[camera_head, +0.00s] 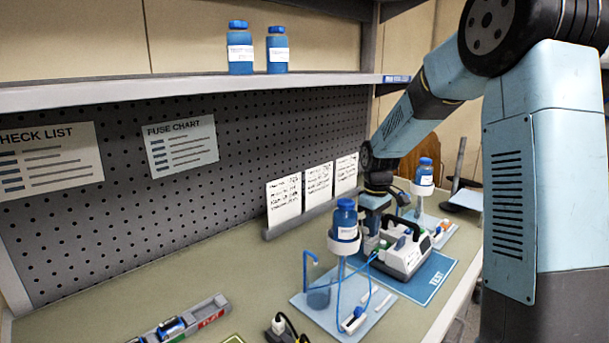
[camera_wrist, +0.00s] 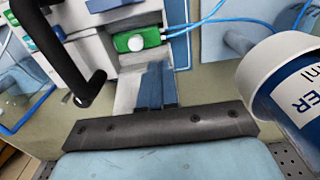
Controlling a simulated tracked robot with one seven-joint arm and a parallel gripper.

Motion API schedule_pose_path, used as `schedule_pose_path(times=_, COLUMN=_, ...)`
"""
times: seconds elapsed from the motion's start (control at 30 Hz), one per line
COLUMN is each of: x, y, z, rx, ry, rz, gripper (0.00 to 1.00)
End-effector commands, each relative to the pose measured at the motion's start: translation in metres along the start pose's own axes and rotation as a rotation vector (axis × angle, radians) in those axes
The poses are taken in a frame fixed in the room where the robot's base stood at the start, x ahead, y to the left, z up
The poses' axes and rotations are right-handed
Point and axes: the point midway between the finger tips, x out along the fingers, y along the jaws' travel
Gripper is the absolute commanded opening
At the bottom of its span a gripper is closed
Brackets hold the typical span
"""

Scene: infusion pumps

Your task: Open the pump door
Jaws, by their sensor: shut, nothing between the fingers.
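The pump (camera_head: 405,258) is a white and grey box with a black carry handle (camera_head: 402,227). It stands on a blue mat marked TEST (camera_head: 436,277). My gripper (camera_head: 371,240) points down at the pump's left side, next to the bottle stand. In the wrist view the blue fingers (camera_wrist: 158,90) are together and empty, close to the pump's white body (camera_wrist: 97,48) and just below a green part with a white knob (camera_wrist: 136,42). The handle (camera_wrist: 75,55) shows at left. I cannot make out the door's edge or whether it is open.
A blue bottle (camera_head: 345,218) in a white ring holder stands close left of my gripper; it looms at right in the wrist view (camera_wrist: 300,90). Blue tubing (camera_head: 341,290) runs over a light tray. Another bottle (camera_head: 425,172) stands behind. The bench's left middle is clear.

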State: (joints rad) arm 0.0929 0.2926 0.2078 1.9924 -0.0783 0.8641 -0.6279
Motion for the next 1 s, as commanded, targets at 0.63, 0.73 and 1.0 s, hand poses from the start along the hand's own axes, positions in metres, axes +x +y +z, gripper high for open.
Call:
schedule_pose_path(times=0.63, x=0.0, y=0.0, z=0.02, rx=0.0, ry=0.0, rz=0.001, gripper=0.0)
schedule_pose_path(times=0.73, x=-0.002, y=0.001, z=0.02, rx=0.0, ry=0.0, rz=0.001, gripper=0.0)
schedule_pose_path(times=1.0, x=-0.019, y=0.001, z=0.02, rx=-0.001, ry=0.001, rz=0.001, gripper=0.0)
